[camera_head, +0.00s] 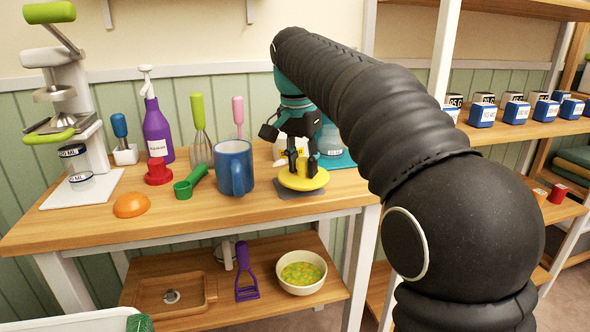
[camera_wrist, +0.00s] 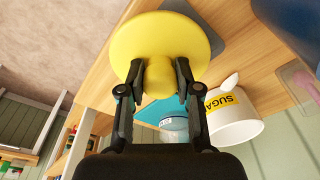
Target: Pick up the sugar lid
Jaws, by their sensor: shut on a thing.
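The sugar lid is a round yellow disc with a yellow knob. In the head view the lid (camera_head: 303,182) is level, over a grey mat near the wooden counter's front edge; I cannot tell if a gap separates them. My gripper (camera_head: 303,167) points down at it. In the wrist view my gripper (camera_wrist: 158,80) has a finger on each side of the knob of the lid (camera_wrist: 160,35) and is shut on it. The white sugar jar (camera_wrist: 237,130), with a yellow label, stands open behind; in the head view my gripper partly hides it.
A blue mug (camera_head: 234,168) stands close left of the lid. The grey mat (camera_head: 288,193) lies below it and a teal mat (camera_head: 343,161) behind right. A whisk (camera_head: 199,135), purple bottle (camera_head: 157,130) and green scoop (camera_head: 188,183) stand or lie further left.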

